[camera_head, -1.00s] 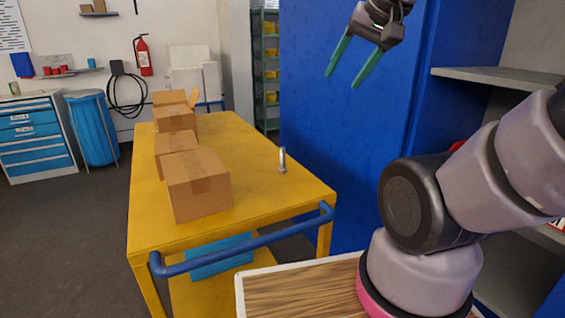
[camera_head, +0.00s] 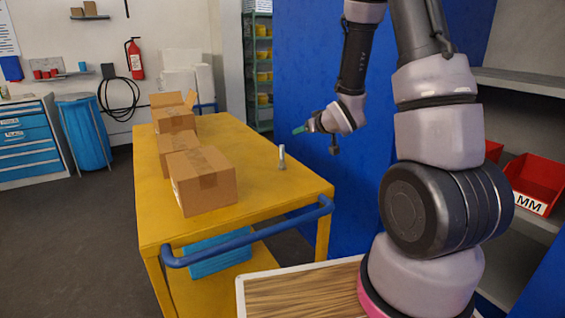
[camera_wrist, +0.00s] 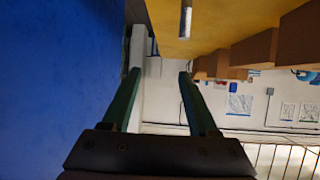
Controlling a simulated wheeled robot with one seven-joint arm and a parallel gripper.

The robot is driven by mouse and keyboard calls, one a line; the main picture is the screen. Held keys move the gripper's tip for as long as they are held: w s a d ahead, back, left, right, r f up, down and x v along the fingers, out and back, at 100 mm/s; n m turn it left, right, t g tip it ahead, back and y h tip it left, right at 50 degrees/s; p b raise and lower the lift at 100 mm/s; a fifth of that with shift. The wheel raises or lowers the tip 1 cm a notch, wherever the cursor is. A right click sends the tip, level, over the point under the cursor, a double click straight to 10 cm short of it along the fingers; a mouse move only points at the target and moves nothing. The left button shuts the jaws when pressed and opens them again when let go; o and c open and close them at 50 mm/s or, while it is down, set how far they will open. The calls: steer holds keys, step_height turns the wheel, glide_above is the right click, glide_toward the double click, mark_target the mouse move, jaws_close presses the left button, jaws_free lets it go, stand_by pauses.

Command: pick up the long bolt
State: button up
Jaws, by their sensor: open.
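The long bolt (camera_head: 282,158) is a grey metal piece standing upright on the yellow cart top (camera_head: 258,190), near its right edge. In the wrist view the bolt (camera_wrist: 186,18) shows at the top, beyond the fingertips and a little right of the middle. My gripper (camera_head: 299,130) is to the right of the bolt and a little higher, apart from it, with its green fingers pointing left. In the wrist view my gripper (camera_wrist: 158,72) has its two green fingers spread with nothing between them.
Several cardboard boxes (camera_head: 208,183) stand along the cart's left side. A blue handle rail (camera_head: 250,238) runs along the cart's near end. A blue panel (camera_head: 310,60) stands right of the cart. The cart top around the bolt is clear.

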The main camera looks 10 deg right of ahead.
steer(key=n+y, duration=0.2)
glide_toward(282, 146)
steer(key=x, duration=0.5)
steer(key=shift+s+f, duration=0.1)
steer(key=shift+f, duration=0.3)
steer(key=x, duration=0.5)
steer(key=shift+w+d, duration=0.1)
steer(key=shift+w, duration=0.4)
steer(key=shift+r, duration=0.1)
jaws_close()
